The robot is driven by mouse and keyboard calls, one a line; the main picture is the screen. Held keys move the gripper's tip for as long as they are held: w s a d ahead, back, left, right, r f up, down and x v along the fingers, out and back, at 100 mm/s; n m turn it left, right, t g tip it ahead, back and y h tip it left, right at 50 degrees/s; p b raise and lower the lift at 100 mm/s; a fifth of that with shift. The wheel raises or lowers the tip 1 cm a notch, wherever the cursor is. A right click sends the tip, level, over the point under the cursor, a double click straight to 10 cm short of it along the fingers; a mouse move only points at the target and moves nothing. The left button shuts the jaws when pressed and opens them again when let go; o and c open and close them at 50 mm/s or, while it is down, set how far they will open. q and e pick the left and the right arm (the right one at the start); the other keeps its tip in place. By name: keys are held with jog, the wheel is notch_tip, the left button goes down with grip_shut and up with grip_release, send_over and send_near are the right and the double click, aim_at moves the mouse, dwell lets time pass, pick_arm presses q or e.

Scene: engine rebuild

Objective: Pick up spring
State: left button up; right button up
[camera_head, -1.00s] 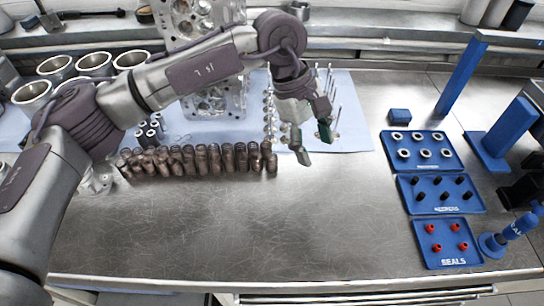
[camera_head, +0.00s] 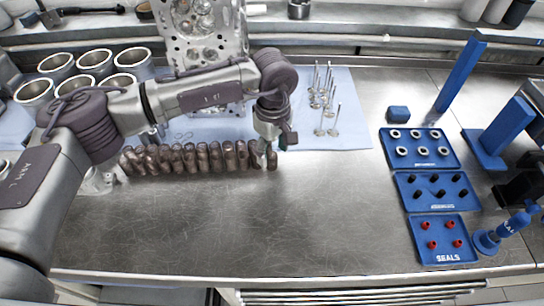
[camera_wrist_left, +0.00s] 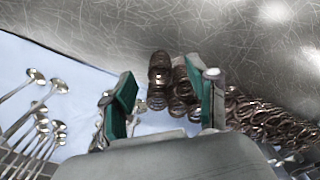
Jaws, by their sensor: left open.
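The springs are dark copper-brown coils standing in a row (camera_head: 185,159) on the metal bench in the head view. The nearest springs (camera_wrist_left: 160,72) show between and beyond my fingers in the left wrist view, with more coils (camera_wrist_left: 265,122) to the right of them. My left gripper (camera_head: 275,147) points down at the right end of the row, partly covering the springs there. In the left wrist view the gripper (camera_wrist_left: 168,98) is open, its green-padded fingers apart. I see no spring clamped in it; whether a finger touches one I cannot tell. My right gripper is not in view.
Several valves (camera_head: 334,122) stand on the light blue mat (camera_head: 355,135), right of the gripper. The cylinder head (camera_head: 205,30) and cylinder liners (camera_head: 57,66) are behind. Blue trays (camera_head: 436,224) hold small parts at the right. The bench front (camera_head: 280,220) is clear.

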aim_at(273, 157)
pick_arm(q)
notch_tip(273, 157, down, 3)
jog(key=shift+w+f+p, duration=0.1)
jog(key=shift+p, duration=0.2)
jog(key=shift+c, duration=0.3)
jog(key=c, duration=1.1)
grip_shut()
